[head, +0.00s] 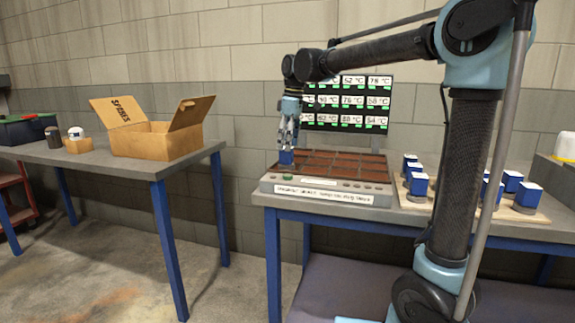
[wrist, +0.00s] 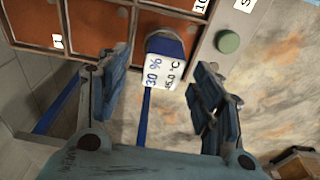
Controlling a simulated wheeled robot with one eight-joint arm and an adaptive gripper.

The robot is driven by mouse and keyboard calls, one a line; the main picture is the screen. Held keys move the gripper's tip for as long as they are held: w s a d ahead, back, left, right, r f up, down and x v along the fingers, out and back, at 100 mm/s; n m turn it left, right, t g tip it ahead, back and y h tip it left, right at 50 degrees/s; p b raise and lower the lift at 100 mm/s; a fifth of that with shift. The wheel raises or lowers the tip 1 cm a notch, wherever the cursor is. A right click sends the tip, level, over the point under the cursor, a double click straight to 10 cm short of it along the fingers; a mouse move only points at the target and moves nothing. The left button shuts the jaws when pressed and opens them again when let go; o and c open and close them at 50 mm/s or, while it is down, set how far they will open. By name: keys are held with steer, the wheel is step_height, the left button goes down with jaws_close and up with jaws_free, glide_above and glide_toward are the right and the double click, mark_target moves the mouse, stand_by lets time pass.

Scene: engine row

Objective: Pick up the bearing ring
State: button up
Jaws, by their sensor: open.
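I cannot make out a bearing ring in either view. My gripper (head: 288,142) points down over the left front corner of the compartment tray (head: 320,188). In the wrist view my gripper (wrist: 160,82) is open, its two fingers spread on either side of a small blue block with a white face (wrist: 163,70). In the head view the block (head: 287,157) shows just below my fingertips.
A screen of temperatures (head: 350,100) stands behind the tray. Several blue-and-white blocks stand on a board (head: 528,217) at the right. On the left table (head: 95,158) are an open cardboard box (head: 155,140), small containers and a dark bin (head: 20,130). A floor gap separates the tables.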

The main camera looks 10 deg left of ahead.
mark_target(287, 153)
steer(key=shift+s+a+f, duration=0.1)
steer(key=shift+a+f, duration=0.05)
steer(key=shift+f, duration=1)
steer(key=shift+s+a+f, duration=0.1)
steer(key=shift+f, duration=1)
steer(key=shift+w, duration=0.1)
jaws_close()
